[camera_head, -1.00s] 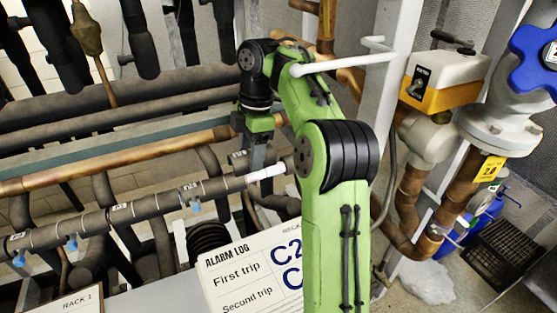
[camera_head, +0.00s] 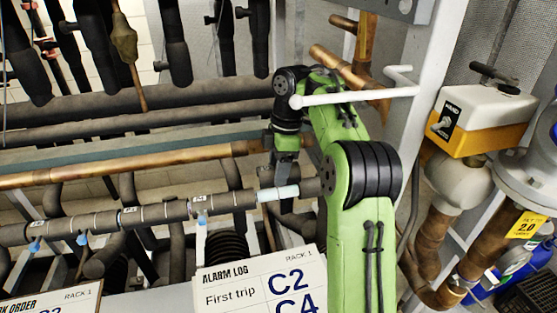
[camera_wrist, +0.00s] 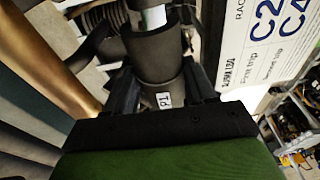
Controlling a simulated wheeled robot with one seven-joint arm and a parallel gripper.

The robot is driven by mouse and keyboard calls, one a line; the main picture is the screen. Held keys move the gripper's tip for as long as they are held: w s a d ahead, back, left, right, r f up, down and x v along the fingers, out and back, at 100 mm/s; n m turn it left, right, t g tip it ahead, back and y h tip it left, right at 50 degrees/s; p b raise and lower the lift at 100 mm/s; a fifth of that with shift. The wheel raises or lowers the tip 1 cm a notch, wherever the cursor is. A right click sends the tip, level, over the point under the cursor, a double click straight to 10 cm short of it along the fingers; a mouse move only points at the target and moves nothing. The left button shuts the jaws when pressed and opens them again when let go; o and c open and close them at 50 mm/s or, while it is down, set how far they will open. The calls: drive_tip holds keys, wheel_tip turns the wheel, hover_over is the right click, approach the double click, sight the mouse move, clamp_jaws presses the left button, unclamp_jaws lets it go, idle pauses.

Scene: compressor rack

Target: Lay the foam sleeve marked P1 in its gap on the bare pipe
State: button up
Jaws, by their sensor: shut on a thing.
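In the wrist view, my gripper (camera_wrist: 165,98) is shut on the dark foam sleeve marked P1 (camera_wrist: 163,85), its label facing the camera. The sleeve lines up with the pipe run. Past its far end a pale bare stretch of pipe (camera_wrist: 152,17) shows. In the head view, my gripper (camera_head: 286,165) hangs at the right part of the run, above and behind the pale bare pipe (camera_head: 278,193). A dark length (camera_head: 310,187) lies just right of it, partly behind my arm. I cannot tell whether the sleeve is seated on the pipe.
Dark sleeved pipe (camera_head: 160,213) with labels and blue clips runs left from the bare stretch. A copper pipe (camera_head: 130,165) runs behind it. The alarm log board (camera_head: 240,285) stands close in front. A white upright post (camera_head: 425,100) and a yellow-and-white valve actuator (camera_head: 485,118) are at right.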

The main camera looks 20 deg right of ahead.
sight(276, 190)
drive_tip(key=shift+f, duration=0.75)
drive_tip(key=shift+a, duration=0.15)
drive_tip(key=shift+r, duration=0.1)
drive_tip(key=shift+r, duration=0.15)
drive_tip(key=shift+f+b, duration=0.75)
drive_tip(key=shift+f, duration=0.4)
drive_tip(key=shift+f+b, duration=0.6)
drive_tip(key=shift+f, duration=0.3)
drive_tip(key=shift+f, duration=0.1)
